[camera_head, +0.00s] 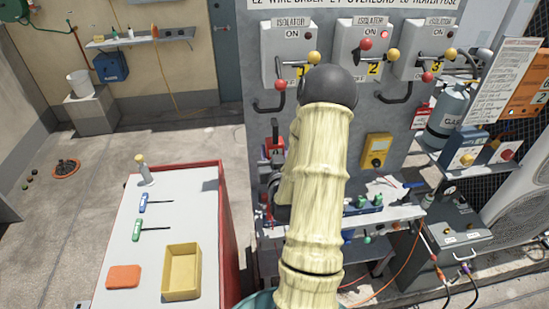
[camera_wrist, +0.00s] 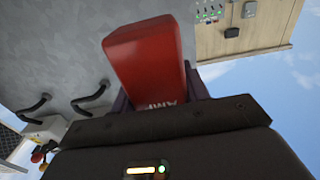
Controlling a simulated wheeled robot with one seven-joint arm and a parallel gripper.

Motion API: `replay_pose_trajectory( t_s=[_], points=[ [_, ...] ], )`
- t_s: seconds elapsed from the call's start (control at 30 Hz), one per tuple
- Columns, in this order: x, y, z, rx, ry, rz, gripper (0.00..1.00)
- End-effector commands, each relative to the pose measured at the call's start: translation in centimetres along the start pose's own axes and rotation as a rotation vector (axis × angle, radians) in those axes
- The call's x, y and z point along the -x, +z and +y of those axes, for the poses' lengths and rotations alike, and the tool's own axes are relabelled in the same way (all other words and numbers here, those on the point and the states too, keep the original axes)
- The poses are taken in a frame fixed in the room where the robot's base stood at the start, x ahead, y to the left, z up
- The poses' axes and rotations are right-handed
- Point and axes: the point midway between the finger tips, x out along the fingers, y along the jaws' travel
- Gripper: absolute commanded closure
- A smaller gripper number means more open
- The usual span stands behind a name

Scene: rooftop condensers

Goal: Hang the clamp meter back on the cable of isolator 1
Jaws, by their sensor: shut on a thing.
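The red clamp meter (camera_wrist: 150,58) fills the middle of the wrist view, with white lettering on its face. My gripper (camera_wrist: 158,98) is shut on it, with a dark finger at each side. In the head view the clamp meter (camera_head: 275,143) shows as a small red patch left of my arm, which hides most of my gripper. Isolator 1 (camera_head: 287,48) is the leftmost grey box on the panel. Its black cable (camera_head: 268,107) curves out below it, and the meter is below this cable, apart from it as far as I can see. The meter's jaw is not clearly visible.
Isolator 2 (camera_head: 368,42) and isolator 3 (camera_head: 424,45) stand to the right, with another black cable (camera_head: 396,97) below. A yellow meter (camera_head: 376,151) is on the panel. A narrow shelf (camera_head: 390,218) with small items lies below. A red-edged workbench (camera_head: 200,225) stands at left.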

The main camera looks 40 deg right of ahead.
Motion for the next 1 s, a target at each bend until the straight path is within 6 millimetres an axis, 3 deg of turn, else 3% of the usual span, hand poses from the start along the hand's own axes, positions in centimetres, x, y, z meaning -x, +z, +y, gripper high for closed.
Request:
replay_pose_trajectory(
  t_s=[1.0],
  points=[
    [-6.2, -0.1, 0.0, 0.000, 0.001, 0.002, 0.87]
  ],
)
